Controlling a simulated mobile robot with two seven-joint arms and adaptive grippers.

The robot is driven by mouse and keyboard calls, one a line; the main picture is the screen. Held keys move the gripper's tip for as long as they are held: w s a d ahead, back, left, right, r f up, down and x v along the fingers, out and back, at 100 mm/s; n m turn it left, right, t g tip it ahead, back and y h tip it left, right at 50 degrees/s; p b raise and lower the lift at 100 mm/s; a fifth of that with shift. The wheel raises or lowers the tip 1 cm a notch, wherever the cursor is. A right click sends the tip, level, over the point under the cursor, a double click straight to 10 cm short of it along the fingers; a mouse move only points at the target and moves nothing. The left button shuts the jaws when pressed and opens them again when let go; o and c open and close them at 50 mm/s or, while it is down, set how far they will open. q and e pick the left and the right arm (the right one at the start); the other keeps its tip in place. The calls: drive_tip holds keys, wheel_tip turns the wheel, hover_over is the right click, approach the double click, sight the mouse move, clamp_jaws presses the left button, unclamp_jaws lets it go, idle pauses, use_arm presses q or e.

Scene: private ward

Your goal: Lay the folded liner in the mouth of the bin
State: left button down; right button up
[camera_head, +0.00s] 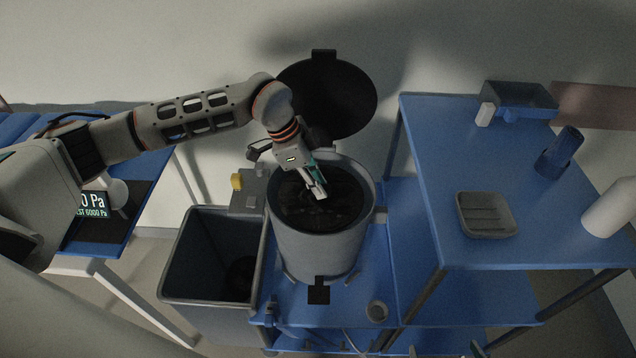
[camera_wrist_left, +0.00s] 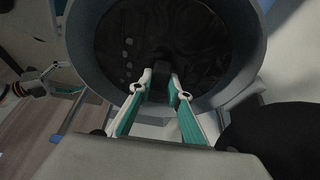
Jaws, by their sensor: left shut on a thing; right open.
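The round grey bin (camera_head: 318,250) stands upright with its round black lid (camera_head: 330,97) raised behind it. Black wrinkled sheet, looking like the liner (camera_head: 345,205), fills its mouth just below the rim; its fold edges are hard to tell. My left gripper (camera_head: 318,192) reaches down inside the rim, its tips at the black sheet. In the left wrist view its fingers (camera_wrist_left: 161,85) are shut on a dark piece of it. The grey bin wall (camera_wrist_left: 85,55) rings the sheet there. My right gripper (camera_wrist_left: 62,82) shows open and empty at the left of the wrist view, outside the bin.
A square grey open-topped bin (camera_head: 212,302) stands left of the round one, with a dark thing inside. A blue table (camera_head: 420,130) at right carries a soap dish (camera_head: 486,215), a blue cup (camera_head: 560,152) and a blue box (camera_head: 519,98). A display (camera_head: 92,205) stands at left.

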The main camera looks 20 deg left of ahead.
use_arm(q)
drive_tip(key=shift+f, duration=0.25)
drive_tip(key=c, duration=1.8)
unclamp_jaws()
drive_tip(key=p+v, duration=0.1)
drive_tip(key=v, duration=0.4)
drive_tip(key=d+p+v, duration=0.1)
drive_tip(key=v, duration=0.9)
drive_tip(key=shift+w+r+p, duration=0.2)
drive_tip(key=shift+r+p, duration=0.2)
drive_tip(key=shift+r, duration=0.2)
